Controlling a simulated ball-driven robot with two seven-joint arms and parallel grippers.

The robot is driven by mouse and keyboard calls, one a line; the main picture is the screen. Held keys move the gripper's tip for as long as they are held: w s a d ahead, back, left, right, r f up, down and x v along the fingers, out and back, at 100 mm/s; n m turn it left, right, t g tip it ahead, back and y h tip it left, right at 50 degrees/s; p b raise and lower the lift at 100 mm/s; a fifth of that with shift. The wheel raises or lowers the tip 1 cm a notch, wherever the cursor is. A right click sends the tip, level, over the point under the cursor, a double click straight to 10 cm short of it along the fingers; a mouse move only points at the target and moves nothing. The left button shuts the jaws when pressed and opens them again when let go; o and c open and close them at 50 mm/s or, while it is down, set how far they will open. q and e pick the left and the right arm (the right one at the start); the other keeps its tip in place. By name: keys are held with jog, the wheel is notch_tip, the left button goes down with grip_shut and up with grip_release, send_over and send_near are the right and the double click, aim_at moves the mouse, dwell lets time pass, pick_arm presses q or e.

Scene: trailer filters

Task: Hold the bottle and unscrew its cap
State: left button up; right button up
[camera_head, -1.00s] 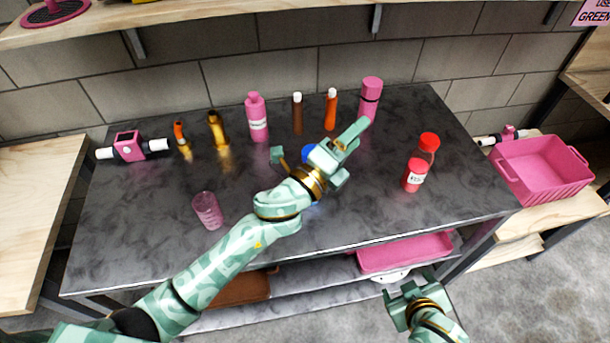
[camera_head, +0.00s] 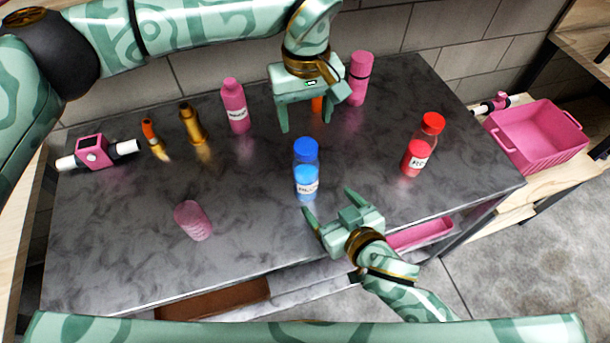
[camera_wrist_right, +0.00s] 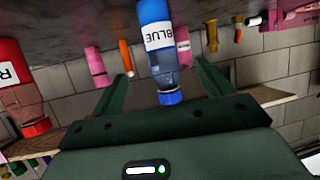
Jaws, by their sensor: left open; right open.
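The clear bottle with blue contents (camera_head: 306,182) and a blue cap (camera_head: 306,148) stands upright on the dark table, its label facing the front. My left gripper (camera_head: 312,117) is open, fingers pointing down, above and behind the blue cap, apart from it. My right gripper (camera_head: 330,203) is open at the table's front, its fingers pointing toward the blue bottle's lower part. In the right wrist view the blue bottle (camera_wrist_right: 165,58) appears inverted between the open fingers, with the blue cap (camera_wrist_right: 170,97) nearer the palm edge. I see no contact with it.
A red-capped bottle (camera_head: 418,150) stands to the right. A pink cup (camera_head: 192,220) is front left. A pink bin (camera_head: 540,140) is right of the table.

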aim_at(306, 145)
jog(key=x, duration=1.2)
jog(key=shift+w+f, duration=0.15)
jog(key=shift+f, duration=0.05)
grip_shut()
pick_arm(q)
jog(key=m, duration=0.3)
jog(key=shift+f+m, duration=0.1)
jog(key=shift+m, duration=0.5)
notch_tip(306, 145, down, 8)
jog(key=shift+r, duration=0.1)
